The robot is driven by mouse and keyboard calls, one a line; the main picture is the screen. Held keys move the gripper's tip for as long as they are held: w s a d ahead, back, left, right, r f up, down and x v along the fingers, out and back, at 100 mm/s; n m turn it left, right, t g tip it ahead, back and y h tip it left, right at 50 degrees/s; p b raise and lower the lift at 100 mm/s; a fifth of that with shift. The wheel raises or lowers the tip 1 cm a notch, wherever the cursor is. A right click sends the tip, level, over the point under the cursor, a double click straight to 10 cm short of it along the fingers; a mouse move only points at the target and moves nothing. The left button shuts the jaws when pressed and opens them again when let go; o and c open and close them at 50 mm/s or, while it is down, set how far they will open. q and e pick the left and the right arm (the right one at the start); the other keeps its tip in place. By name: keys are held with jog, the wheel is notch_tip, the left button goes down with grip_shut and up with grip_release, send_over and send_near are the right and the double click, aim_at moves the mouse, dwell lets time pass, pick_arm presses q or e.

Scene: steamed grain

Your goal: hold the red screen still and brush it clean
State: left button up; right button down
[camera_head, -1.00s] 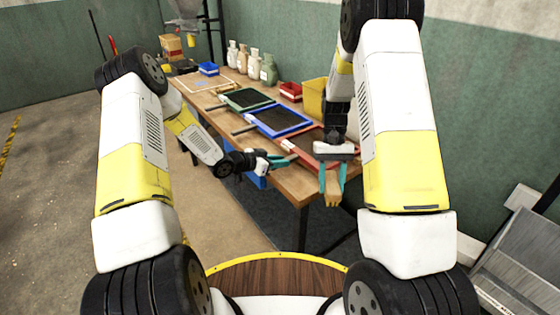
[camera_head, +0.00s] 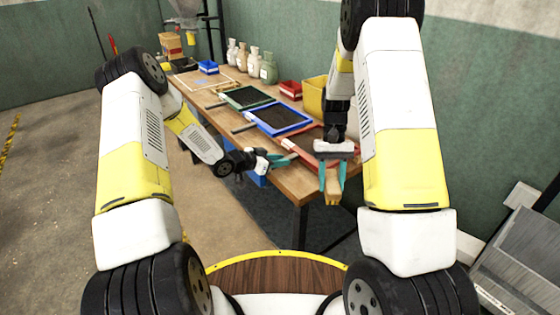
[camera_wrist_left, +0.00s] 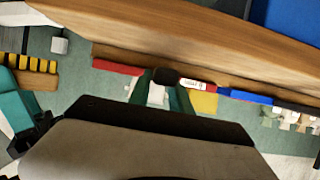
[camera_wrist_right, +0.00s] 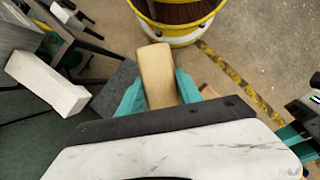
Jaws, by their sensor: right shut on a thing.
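The red screen (camera_head: 313,139), a dark mesh in a red frame, lies at the near end of the wooden table. Its red edge also shows in the left wrist view (camera_wrist_left: 118,66). My left gripper (camera_head: 284,160) is at the screen's near left side. In the left wrist view its teal fingers lie on either side of a dark rounded handle end (camera_wrist_left: 165,77); whether they grip it is unclear. My right gripper (camera_head: 332,177) is shut on the tan brush (camera_wrist_right: 156,75), held near the screen's right end at the table's edge.
A blue screen (camera_head: 280,119) and a green screen (camera_head: 246,97) lie further back on the table (camera_head: 295,183). A yellow bin (camera_head: 314,97), a red bin (camera_head: 290,89) and several pale jars (camera_head: 254,61) stand along the back.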

pick_arm(q)
jog(key=o, duration=0.4)
jog(key=shift+o, duration=0.2)
